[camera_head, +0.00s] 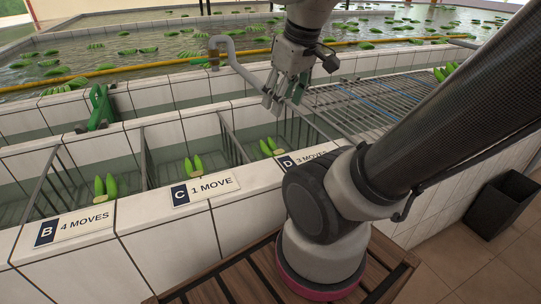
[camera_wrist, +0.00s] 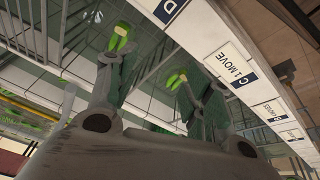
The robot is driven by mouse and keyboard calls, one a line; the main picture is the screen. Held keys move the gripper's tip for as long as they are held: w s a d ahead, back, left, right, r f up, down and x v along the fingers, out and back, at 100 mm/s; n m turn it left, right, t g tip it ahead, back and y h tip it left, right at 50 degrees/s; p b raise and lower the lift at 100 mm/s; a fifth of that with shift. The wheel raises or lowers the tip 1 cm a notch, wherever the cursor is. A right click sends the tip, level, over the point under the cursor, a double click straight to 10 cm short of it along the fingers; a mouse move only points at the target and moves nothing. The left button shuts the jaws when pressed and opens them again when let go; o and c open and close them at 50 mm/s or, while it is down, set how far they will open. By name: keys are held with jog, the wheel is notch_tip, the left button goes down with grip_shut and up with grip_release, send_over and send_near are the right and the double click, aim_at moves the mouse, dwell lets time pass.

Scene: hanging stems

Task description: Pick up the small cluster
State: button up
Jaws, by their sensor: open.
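Small clusters of green bananas with pale cut ends stand in the tiled bays. One is in the bay behind the B sign (camera_head: 105,186), one behind the C sign (camera_head: 194,166), and one near the D sign (camera_head: 270,147). They look alike in size, so I cannot tell which one is meant. My gripper (camera_head: 283,100) is open and empty, above and behind the D-side cluster. In the wrist view, my gripper (camera_wrist: 150,76) has its fingers spread; the D-side cluster (camera_wrist: 118,39) shows by one fingertip and the C-side cluster (camera_wrist: 177,79) by the other.
Metal dividers (camera_head: 235,140) separate the bays. Signs read B 4 MOVES (camera_head: 75,228), C 1 MOVE (camera_head: 206,188) and D 3 MOVES (camera_head: 305,158). A bent grey pipe (camera_head: 235,62) stands left of my gripper. A metal rack (camera_head: 365,105) lies to the right, and a water basin with floating bananas lies behind.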

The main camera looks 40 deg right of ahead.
jog(key=w+d+f+n+g, duration=0.2)
jog(key=w+d+f+n, duration=0.35)
jog(key=w, duration=0.35)
jog(key=n+g, duration=0.1)
jog(key=n, duration=0.9)
send_near(278, 152)
jog(key=shift+s+d+f+m, duration=0.25)
jog(key=shift+s+d+f, duration=0.05)
jog(key=shift+d+f, duration=0.3)
jog(key=f, duration=0.5)
jog(key=w+a+f, duration=0.1)
jog(key=f, duration=0.1)
jog(key=shift+w+f, duration=0.1)
jog(key=shift+f, duration=0.3)
grip_shut()
